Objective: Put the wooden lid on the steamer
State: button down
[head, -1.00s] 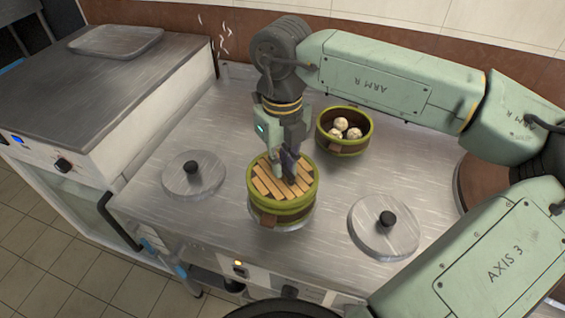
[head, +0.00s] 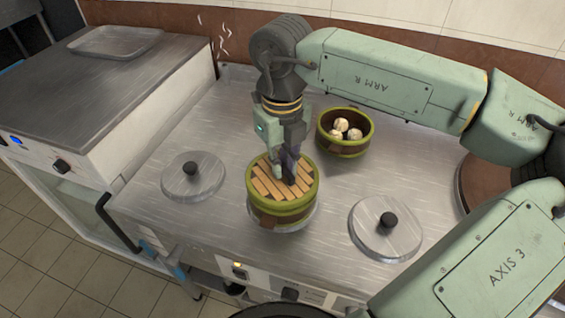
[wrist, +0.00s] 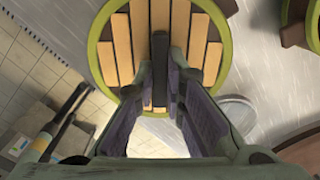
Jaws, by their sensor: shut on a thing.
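The wooden lid (head: 268,181) is a round of pale slats with a green rim. In the head view it is level over the steamer (head: 283,216) at the middle of the steel counter. My gripper (head: 289,178) points down and is shut on the lid's dark handle. In the wrist view the handle (wrist: 160,72) shows between my gripper's fingers (wrist: 178,85), with the slats around it (wrist: 122,40).
A green-rimmed basket (head: 344,147) with several white buns stands behind, to the right. Steel lids with black knobs lie at left (head: 180,183) and right (head: 375,238). A grey tray (head: 115,41) lies on the unit at far left. Bare counter separates them.

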jog(key=shift+f+b, duration=0.6)
jog(key=shift+b, duration=0.05)
jog(key=c, duration=1.9)
grip_release()
jog(key=shift+c, duration=0.2)
notch_tip(320, 180, up, 11)
jog(key=p, duration=0.6)
jog(key=shift+s, duration=0.1)
